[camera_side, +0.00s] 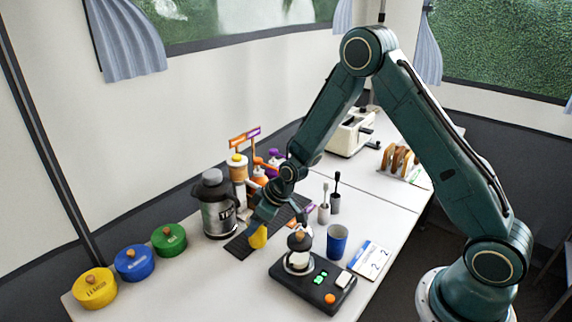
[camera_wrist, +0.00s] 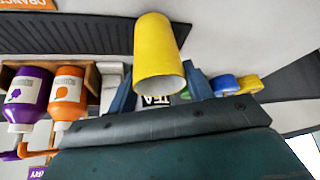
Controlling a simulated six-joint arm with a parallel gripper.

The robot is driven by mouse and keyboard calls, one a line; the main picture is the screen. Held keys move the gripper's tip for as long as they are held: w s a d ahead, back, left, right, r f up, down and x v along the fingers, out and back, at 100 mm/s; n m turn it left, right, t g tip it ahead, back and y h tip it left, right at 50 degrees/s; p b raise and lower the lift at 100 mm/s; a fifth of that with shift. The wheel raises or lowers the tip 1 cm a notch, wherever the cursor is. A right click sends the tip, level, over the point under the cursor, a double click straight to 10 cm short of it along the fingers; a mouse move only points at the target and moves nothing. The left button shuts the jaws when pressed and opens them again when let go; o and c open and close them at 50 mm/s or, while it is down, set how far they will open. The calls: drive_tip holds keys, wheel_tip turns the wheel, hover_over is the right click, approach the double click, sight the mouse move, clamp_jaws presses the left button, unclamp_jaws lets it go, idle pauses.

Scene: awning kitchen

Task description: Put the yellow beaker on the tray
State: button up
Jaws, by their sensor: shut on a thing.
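The yellow beaker (camera_side: 258,238) is held in my gripper (camera_side: 262,218), which points down in the side view. In the wrist view the beaker (camera_wrist: 152,48) is between the two blue fingers, its open mouth towards the camera. A dark ribbed mat-like tray (camera_side: 238,245) lies on the white table behind and under the beaker in the side view. The tray (camera_wrist: 60,33) also shows as a ribbed dark strip in the wrist view, partly covered by the beaker. I cannot tell whether the beaker touches the tray.
A steel jug (camera_side: 218,215) stands close left of the tray. Yellow (camera_side: 95,290), blue (camera_side: 134,264) and green (camera_side: 169,241) canisters are at the left. A black scale (camera_side: 325,290) with a jar and a blue cup (camera_side: 337,241) stand to the right. Pump bottles (camera_wrist: 68,95) stand behind.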

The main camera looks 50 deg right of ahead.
drive_tip(key=shift+w+a+f, duration=0.2)
drive_tip(key=shift+w+a, duration=0.05)
drive_tip(key=shift+w, duration=0.35)
drive_tip(key=shift+w+a+f, duration=0.2)
drive_tip(key=shift+w+a, duration=0.1)
drive_tip(key=shift+w, duration=0.35)
drive_tip(key=shift+w+a+f, duration=0.2)
drive_tip(key=shift+w+a, duration=0.05)
drive_tip(key=shift+w, duration=0.35)
drive_tip(key=shift+f, duration=0.1)
drive_tip(key=o, duration=1)
drive_tip(key=shift+c, duration=0.2)
drive_tip(key=shift+s+d+r, duration=0.1)
drive_tip(key=shift+s+r, duration=0.05)
drive_tip(key=shift+r, duration=0.35)
drive_tip(key=v, duration=1.1)
